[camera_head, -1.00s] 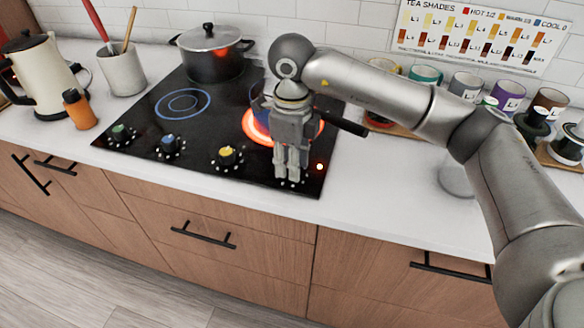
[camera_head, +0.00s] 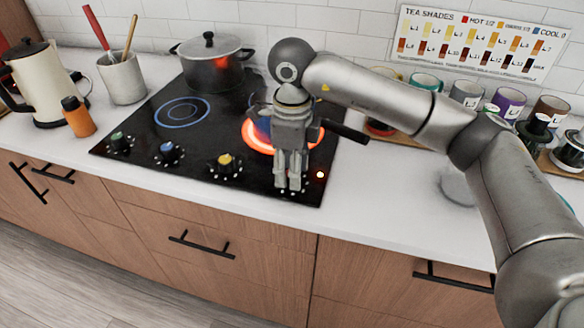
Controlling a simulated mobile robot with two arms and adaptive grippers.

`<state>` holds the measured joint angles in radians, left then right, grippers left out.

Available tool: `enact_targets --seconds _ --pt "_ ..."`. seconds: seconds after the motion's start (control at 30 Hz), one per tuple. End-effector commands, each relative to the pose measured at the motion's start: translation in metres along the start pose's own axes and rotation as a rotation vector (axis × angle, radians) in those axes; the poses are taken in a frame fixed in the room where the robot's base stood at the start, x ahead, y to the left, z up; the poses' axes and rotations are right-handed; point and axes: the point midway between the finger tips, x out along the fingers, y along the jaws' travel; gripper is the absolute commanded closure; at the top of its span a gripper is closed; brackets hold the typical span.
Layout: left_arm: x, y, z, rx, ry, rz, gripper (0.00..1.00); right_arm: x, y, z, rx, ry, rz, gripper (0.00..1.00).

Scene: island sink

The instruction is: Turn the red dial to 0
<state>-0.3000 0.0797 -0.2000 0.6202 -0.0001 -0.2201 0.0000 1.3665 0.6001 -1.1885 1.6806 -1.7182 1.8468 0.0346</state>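My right gripper (camera_head: 289,186) points down over the right end of the black cooktop's front dial row. Its fingers cover the spot in line with the other dials, so the red dial is not visible. I cannot tell whether the fingers are closed on a dial. The green dial (camera_head: 120,142), blue dial (camera_head: 168,152) and yellow dial (camera_head: 226,164) stand in a row to the left. The burner (camera_head: 257,136) behind my gripper glows orange-red. A small light (camera_head: 320,174) shines at the cooktop's right edge. My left gripper is not in view.
A black handle (camera_head: 345,130) sticks out to the right behind my gripper. A dark lidded pot (camera_head: 213,72) stands at the back. An orange bottle (camera_head: 77,117) and a kettle (camera_head: 40,85) are at left.

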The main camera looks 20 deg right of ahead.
Motion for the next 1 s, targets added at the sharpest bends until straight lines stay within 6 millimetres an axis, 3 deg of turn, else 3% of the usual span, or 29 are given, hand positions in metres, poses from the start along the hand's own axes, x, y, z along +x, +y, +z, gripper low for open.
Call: enact_targets --seconds 0.47,1.0 --pt "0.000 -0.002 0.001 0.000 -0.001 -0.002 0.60 -0.007 0.000 0.000 0.001 0.002 0.001 0.48" --pt "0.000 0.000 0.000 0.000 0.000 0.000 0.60 -0.107 0.000 0.001 0.000 0.001 0.000 0.48"
